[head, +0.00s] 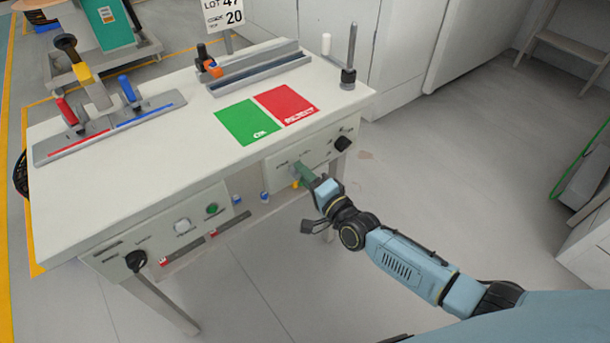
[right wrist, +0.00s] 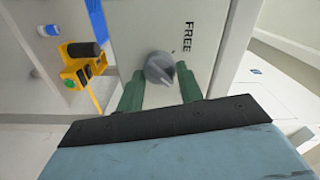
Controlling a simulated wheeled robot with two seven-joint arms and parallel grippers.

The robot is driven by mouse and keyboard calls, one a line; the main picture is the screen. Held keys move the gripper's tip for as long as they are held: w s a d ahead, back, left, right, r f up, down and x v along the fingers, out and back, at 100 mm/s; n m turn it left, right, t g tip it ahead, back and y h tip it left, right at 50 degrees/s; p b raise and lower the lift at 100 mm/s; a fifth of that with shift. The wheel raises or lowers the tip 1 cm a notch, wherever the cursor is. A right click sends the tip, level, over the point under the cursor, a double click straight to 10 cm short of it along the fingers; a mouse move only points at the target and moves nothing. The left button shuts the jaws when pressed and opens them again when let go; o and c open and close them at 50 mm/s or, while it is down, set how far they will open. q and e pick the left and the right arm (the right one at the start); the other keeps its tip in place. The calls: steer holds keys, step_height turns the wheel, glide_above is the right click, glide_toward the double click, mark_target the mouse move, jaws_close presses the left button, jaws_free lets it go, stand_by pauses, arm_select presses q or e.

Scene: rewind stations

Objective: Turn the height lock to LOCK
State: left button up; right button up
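The height lock is a grey knob (right wrist: 160,68) on a pale panel in the right wrist view, with the word FREE (right wrist: 188,37) printed beside it. The LOCK word is not readable in either view. My right gripper (right wrist: 160,88) is open, with its green fingers apart on either side of the knob's near side. I cannot tell whether they touch it. In the head view the right gripper (head: 303,171) is at the table's front panel (head: 318,152), and its fingers largely hide the knob. My left gripper is not in view.
A black knob (head: 343,143) is to the right on the same panel; another (head: 136,260) is at the table's left front. A yellow box with a black top (right wrist: 82,58) hangs nearby. Green (head: 248,122) and red (head: 287,105) mats lie on top.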

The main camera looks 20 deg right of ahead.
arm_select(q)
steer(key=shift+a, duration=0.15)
arm_select(e)
steer(key=o, duration=0.4)
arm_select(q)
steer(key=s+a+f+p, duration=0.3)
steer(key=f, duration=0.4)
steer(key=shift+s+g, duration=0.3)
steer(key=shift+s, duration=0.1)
arm_select(e)
steer(key=v, duration=1.3)
steer(key=shift+s, duration=0.2)
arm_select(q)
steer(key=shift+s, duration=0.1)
